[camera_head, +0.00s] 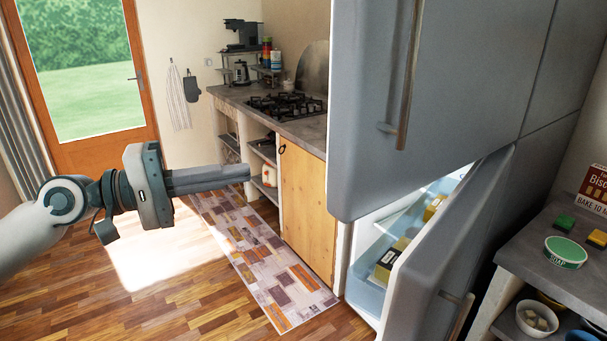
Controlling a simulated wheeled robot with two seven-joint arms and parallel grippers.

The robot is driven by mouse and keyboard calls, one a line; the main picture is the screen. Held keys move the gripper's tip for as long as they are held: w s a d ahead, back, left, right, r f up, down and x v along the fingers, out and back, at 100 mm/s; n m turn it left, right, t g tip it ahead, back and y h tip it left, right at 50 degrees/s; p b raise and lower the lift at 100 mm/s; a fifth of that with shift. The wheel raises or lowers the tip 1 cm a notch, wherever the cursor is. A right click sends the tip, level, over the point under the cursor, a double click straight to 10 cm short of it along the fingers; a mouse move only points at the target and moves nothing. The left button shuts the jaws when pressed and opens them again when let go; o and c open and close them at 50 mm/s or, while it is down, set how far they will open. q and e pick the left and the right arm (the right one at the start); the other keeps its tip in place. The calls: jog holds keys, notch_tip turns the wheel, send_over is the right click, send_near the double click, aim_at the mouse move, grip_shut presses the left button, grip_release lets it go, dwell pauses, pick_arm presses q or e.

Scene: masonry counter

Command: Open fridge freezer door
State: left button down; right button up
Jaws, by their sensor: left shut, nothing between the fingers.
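A grey fridge freezer stands at the right. Its upper door (455,75) is closed and has a long vertical handle (410,75). Its lower freezer door (445,245) stands open, swung outward to the right. Its handle (460,312) shows at the bottom edge. Inside the lit lower compartment (372,270) there are several yellow boxes. My left gripper (248,172) is shut and empty, pointing right in the open air, left of the fridge and apart from it. My right gripper is not in view.
A counter with a gas hob (287,106) and a wooden cabinet (305,205) stands left of the fridge. A patterned rug (262,250) lies before it. A shelf unit (540,260) with bowls stands at the right. The wooden floor at the left is clear.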

pick_arm(q)
jog(key=shift+d, duration=0.1)
jog(key=d+p, duration=1)
jog(key=d, duration=0.1)
jog(key=shift+d, duration=0.25)
dwell(0.4)
